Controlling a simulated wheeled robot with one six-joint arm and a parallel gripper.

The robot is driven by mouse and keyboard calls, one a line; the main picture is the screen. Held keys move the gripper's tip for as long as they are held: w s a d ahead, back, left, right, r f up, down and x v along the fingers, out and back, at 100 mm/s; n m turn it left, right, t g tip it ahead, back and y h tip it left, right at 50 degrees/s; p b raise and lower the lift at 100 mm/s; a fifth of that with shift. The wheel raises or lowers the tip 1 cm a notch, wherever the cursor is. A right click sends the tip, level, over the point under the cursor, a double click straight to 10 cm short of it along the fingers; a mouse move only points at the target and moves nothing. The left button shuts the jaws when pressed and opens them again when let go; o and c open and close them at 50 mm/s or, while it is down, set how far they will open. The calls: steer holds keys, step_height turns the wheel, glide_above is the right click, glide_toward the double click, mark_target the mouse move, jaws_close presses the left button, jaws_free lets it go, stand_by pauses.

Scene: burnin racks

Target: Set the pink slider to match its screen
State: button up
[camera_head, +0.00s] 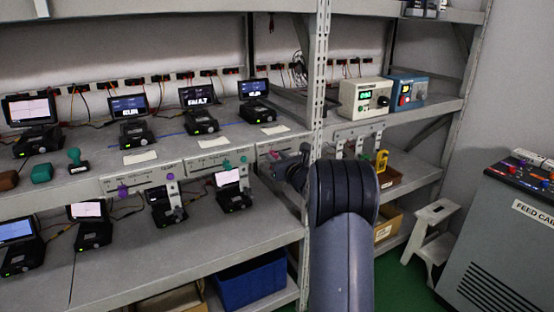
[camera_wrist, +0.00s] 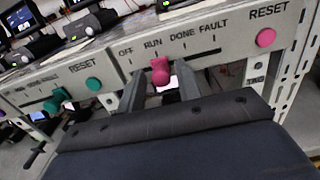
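The pink slider (camera_wrist: 160,71) sits on a grey panel marked OFF, RUN, DONE and FAULT in the wrist view. It stands under the RUN label. The fingers of my gripper (camera_wrist: 161,88) are apart, one on each side of the slider, with small gaps visible between. A round pink RESET button (camera_wrist: 265,37) is at the panel's right. In the head view my arm hides most of my gripper and the slider. A small screen (camera_head: 254,88) stands on the shelf above this panel; its text is too small to read surely.
A teal slider (camera_wrist: 57,97) and teal RESET button (camera_wrist: 93,84) are on the neighbouring panel to the left. The rack's upright post (camera_head: 321,75) stands close to my arm. A blue bin (camera_head: 250,284) sits on the bottom shelf.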

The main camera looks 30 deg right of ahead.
steer(key=shift+o, duration=0.6)
steer(key=shift+s+f, duration=0.1)
steer(key=shift+s, duration=0.2)
steer(key=s+b, duration=0.3)
steer(key=s, duration=0.7)
steer(key=shift+d, duration=0.15)
